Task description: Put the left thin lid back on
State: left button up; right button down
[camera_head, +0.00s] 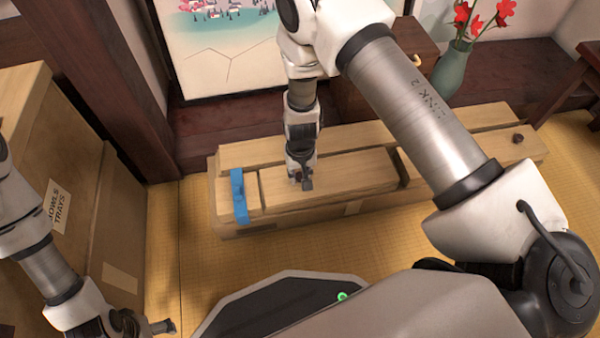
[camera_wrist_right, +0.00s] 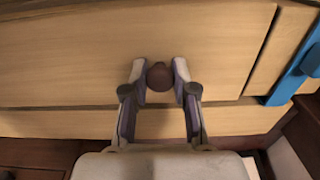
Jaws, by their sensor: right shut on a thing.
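The thin wooden lid (camera_head: 345,178) with a dark round knob (camera_wrist_right: 159,76) is at the left part of the long wooden chest (camera_head: 240,157). My right gripper (camera_head: 304,182) points down at the lid and is shut on the knob, which sits between its two fingertips in the right wrist view (camera_wrist_right: 159,80). The lid lies along the chest top, with a dark gap at its right end. I cannot tell whether it is fully seated. My left gripper (camera_head: 160,327) is low at the left, away from the chest; its fingers are unclear.
A blue bar (camera_head: 239,195) crosses the chest's left end, close to the lid. Another knob (camera_head: 518,139) is at the chest's right end. A cardboard box (camera_head: 125,215) stands at the left. A green vase (camera_head: 453,70) with red flowers stands behind. Tatami (camera_head: 190,270) lies clear in front.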

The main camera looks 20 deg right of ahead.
jog(key=shift+s+r+p, duration=0.1)
jog(key=shift+s+p, duration=0.05)
jog(key=shift+p, duration=0.3)
dwell(0.3)
dwell(0.8)
jog(key=shift+f, duration=0.2)
jog(key=c, duration=0.8)
grip_release()
jog(key=shift+c, duration=0.2)
jog(key=shift+r, duration=0.1)
notch_tip(320, 180, up, 12)
